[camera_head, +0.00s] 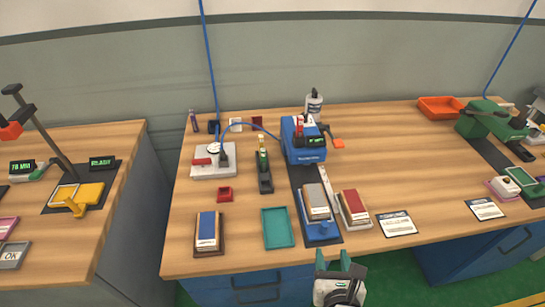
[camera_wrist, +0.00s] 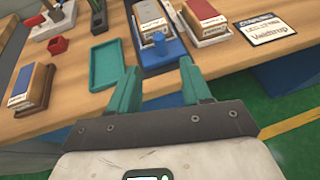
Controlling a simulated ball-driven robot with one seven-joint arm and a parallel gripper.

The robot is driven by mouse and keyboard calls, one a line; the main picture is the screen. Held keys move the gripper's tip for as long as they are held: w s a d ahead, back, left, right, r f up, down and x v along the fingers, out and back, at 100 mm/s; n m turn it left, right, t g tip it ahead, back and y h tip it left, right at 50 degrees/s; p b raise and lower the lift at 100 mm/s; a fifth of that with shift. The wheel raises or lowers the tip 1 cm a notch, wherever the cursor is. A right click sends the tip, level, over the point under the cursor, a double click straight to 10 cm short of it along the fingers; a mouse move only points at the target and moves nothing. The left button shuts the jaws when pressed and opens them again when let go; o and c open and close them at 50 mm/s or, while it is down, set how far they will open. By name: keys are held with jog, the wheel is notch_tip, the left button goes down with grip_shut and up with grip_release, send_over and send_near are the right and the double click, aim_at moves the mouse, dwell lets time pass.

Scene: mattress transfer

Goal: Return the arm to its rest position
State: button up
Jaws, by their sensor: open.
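My gripper (camera_head: 341,265) is at the front edge of the middle wooden table, at the bottom of the head view. In the wrist view my gripper (camera_wrist: 160,88) shows two green fingers spread wide apart with nothing between them. Beyond the fingers a grey-topped block (camera_head: 316,201) lies on a blue fixture (camera_head: 321,231) on a dark mat. My gripper is in front of this fixture and apart from it. The rest of my arm is hardly visible.
A teal tray (camera_head: 277,228), a blue-topped block (camera_head: 207,229) and a red-topped block (camera_head: 355,208) lie near the table's front edge. A blue machine (camera_head: 303,141) stands behind. An orange tray (camera_head: 440,107) is at back right. Green floor (camera_head: 390,270) is clear in front.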

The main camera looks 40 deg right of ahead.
jog(key=s+d+f+m+g+y, duration=0.1)
jog(key=s+d+f+m+g, duration=0.15)
jog(key=m, duration=0.65)
jog(key=s+d+f+m+g+y, duration=0.1)
jog(key=s+d+f+m+g, duration=0.15)
jog(key=m, duration=0.55)
jog(key=s+a+f+m+g+y, duration=0.1)
jog(key=s+a+m+g+y, duration=0.1)
jog(key=a+m+y, duration=0.5)
jog(key=shift+s+a+f+m+g, duration=0.2)
jog(key=shift+a+m+g, duration=0.5)
jog(key=shift+m, duration=1.3)
jog(key=shift+d, duration=0.25)
